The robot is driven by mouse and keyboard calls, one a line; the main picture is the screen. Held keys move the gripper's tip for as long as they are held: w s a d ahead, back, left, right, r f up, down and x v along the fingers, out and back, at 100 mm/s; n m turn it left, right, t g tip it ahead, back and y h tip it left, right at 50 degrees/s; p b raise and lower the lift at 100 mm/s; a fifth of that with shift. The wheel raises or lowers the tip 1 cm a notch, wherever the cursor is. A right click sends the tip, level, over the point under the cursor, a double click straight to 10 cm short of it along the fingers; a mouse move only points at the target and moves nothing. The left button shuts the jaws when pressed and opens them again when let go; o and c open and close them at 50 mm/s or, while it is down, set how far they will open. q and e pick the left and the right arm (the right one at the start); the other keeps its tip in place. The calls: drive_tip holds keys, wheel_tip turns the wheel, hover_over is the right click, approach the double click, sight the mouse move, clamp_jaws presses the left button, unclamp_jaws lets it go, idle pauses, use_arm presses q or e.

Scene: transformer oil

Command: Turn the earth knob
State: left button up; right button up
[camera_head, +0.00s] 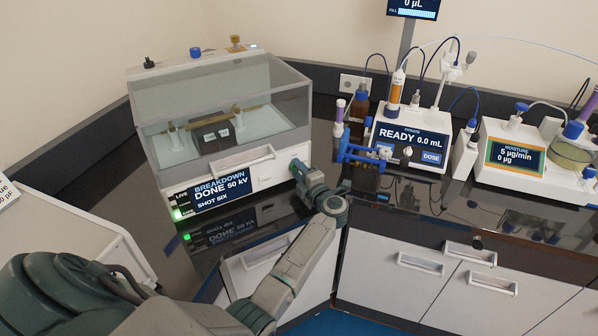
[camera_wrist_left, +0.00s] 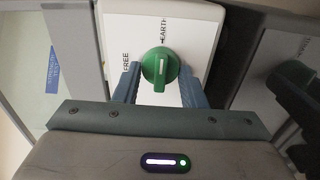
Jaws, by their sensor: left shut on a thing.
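The earth knob (camera_wrist_left: 160,66) is a round green knob with a raised grip and a white line, on a white panel marked FREE and EARTH. In the left wrist view its grip runs roughly up and down; FREE is to its left and EARTH just above it. My left gripper (camera_wrist_left: 160,88) has its two blue-grey fingers on either side of the knob, shut on it. In the head view my left gripper (camera_head: 302,172) is at the right front of the breakdown tester (camera_head: 222,130), largely covering the knob. My right gripper is not in view.
A titrator (camera_head: 412,140) and a moisture meter (camera_head: 515,158) stand to the right on the black worktop. Drawers with handles (camera_head: 420,264) are below.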

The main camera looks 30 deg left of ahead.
use_arm(q)
drive_tip(key=o, duration=1)
drive_tip(key=shift+c, duration=0.2)
drive_tip(key=shift+d, duration=0.1)
drive_tip(key=shift+s+d+f, duration=0.15)
drive_tip(key=shift+d, duration=0.2)
drive_tip(key=b+v, duration=0.3)
drive_tip(key=v, duration=0.6)
drive_tip(key=shift+s+d+b, duration=0.2)
drive_tip(key=shift+d+b, duration=0.15)
drive_tip(key=shift+d, duration=0.1)
